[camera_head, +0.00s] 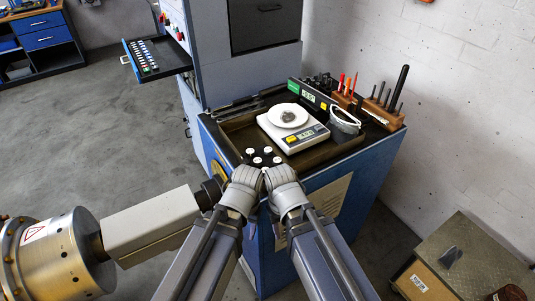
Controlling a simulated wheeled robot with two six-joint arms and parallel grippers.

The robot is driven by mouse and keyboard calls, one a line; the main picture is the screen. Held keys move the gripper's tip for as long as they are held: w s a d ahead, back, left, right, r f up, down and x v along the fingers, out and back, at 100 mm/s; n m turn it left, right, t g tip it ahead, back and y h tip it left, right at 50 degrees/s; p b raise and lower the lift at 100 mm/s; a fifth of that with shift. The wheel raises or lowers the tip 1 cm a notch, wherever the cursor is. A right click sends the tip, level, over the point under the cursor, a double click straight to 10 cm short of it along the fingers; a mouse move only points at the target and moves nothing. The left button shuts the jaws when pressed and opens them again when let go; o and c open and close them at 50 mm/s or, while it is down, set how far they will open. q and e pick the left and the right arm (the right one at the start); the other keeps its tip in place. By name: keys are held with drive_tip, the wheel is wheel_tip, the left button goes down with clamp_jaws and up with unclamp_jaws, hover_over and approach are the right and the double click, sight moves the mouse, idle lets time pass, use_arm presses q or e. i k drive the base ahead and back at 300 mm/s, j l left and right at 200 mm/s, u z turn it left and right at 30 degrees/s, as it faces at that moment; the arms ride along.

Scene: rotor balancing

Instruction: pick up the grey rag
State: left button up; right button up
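A small dark grey piece (450,257) lies on the grey top of the box at the lower right; it may be the grey rag, but it is too small to be sure. My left gripper (250,172) and my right gripper (276,172) are side by side at the front edge of the blue bench, close to each other and far to the left of that piece. Their fingertips are small and partly hidden by the gripper bodies, so I cannot see whether they are open or shut.
The blue bench (362,190) carries a scale (301,138) with a white dish (288,115), several white-topped pieces (266,150), a grey-white strapped item (344,120) and tool racks (380,113). The box (475,257) stands on the floor.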

sight(450, 256)
drive_tip(key=z, duration=2)
